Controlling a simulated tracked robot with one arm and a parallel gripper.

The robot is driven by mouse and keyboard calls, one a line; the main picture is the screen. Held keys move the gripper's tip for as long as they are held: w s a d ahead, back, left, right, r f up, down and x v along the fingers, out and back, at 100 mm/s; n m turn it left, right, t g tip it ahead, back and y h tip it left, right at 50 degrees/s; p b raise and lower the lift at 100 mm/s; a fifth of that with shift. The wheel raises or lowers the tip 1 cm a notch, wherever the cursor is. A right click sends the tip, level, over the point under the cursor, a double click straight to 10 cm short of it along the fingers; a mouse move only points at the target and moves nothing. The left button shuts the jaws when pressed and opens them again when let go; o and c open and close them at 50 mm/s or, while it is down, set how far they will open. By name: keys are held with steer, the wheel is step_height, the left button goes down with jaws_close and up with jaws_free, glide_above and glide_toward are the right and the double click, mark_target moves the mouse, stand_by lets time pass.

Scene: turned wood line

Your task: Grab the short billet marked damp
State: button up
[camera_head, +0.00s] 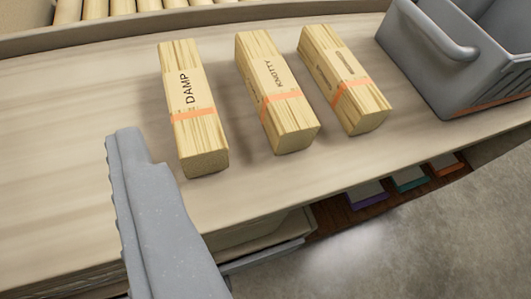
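The billet marked DAMP (190,105) is a pale square-section wood block with an orange band. It lies on the light wood bench, the leftmost of three similar billets. Its label reads clearly and its near end faces me. My gripper (138,160) is a grey jaw entering from the bottom edge. Its tip shows left of the DAMP billet's near end, with bench surface visible between them in the picture. I see no billet held at its tip. I cannot make out two separate fingers, so its opening is unclear.
A billet marked KNOTTY (272,95) lies just right of the DAMP one. A third banded billet (345,80) lies beyond it, its label unreadable. A grey handled crate (430,75) stands at right. The bench (60,130) is clear at left. Coloured items sit below its front edge.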

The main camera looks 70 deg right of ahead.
mark_target(191, 110)
steer(key=s+d+f+m+g+h, duration=0.1)
steer(key=s+d+f+h, duration=0.1)
steer(key=d+f, duration=0.5)
steer(key=b+x, duration=0.1)
steer(key=x, duration=0.2)
steer(key=b+x, duration=0.1)
steer(key=x, duration=0.2)
steer(key=shift+w+f, duration=0.25)
steer(key=shift+f, duration=0.2)
steer(key=shift+b+x, duration=0.95)
steer(key=shift+x, duration=2.1)
steer(key=shift+s+r, duration=0.1)
steer(key=c, duration=1.2)
